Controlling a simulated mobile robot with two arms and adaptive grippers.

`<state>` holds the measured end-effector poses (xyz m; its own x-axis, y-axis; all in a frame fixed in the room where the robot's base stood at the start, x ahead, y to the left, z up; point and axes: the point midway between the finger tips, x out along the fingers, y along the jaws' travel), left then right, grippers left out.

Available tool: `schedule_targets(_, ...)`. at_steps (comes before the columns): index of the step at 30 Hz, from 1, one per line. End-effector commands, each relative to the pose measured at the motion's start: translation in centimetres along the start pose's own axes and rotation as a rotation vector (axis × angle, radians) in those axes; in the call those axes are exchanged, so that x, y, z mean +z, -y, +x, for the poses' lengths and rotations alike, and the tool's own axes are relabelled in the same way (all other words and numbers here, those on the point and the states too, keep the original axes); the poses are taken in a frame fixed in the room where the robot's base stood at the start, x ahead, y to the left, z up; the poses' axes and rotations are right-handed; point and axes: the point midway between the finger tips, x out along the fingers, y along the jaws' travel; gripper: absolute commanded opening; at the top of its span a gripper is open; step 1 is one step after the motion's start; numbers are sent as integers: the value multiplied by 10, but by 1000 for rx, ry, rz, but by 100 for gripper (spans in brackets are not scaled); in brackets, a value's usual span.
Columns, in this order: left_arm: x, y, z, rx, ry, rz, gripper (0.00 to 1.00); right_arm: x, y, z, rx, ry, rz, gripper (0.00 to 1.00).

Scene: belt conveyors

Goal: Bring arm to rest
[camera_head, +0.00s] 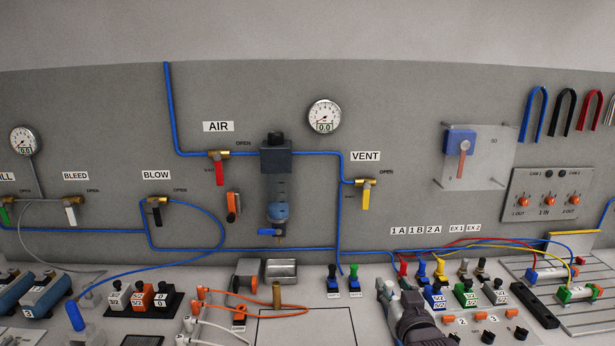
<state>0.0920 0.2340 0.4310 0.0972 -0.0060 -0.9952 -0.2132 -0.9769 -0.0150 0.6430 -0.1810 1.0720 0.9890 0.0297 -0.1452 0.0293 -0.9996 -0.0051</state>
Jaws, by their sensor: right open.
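My right gripper (388,290) shows at the bottom of the head view, right of centre, over the bench. It is open, and I see nothing held in it. It is in front of the row of coloured fittings under the 1A, 1B and 2A labels and hides part of the bench there. I cannot tell whether it touches anything. My left gripper is not in view.
A grey panel carries blue tubing, a red AIR valve (219,168), a yellow VENT valve (364,194) and gauges (324,116). Valve blocks (438,299) and cylinders (578,293) crowd the right. An orange cable (262,304) loops across the bench beside an outlined, mostly clear area (305,328).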

Motion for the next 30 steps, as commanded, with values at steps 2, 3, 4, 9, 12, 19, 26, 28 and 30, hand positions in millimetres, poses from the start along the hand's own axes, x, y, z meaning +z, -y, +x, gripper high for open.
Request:
schedule_targets(2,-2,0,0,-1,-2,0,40,19,-2,-10,1,49,-5,46)
schedule_targets(3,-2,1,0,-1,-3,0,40,30,-3,-15,2,78,-7,46)
schedule_targets(4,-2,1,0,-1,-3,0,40,38,-3,-20,2,99,-9,46)
schedule_targets(9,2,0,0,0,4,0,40,91,-7,-54,1,253,-23,46)
schedule_targets(12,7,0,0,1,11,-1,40,130,-10,-87,-2,377,-36,46)
schedule_targets(19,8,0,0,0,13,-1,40,215,-14,-192,-26,713,-74,46)
schedule_targets(26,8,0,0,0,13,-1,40,251,-14,-269,-54,927,-101,46)
schedule_targets(28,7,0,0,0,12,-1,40,258,-14,-289,-62,981,-107,46)
schedule_targets(30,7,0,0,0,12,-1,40,264,-15,-309,-70,1034,-113,46)
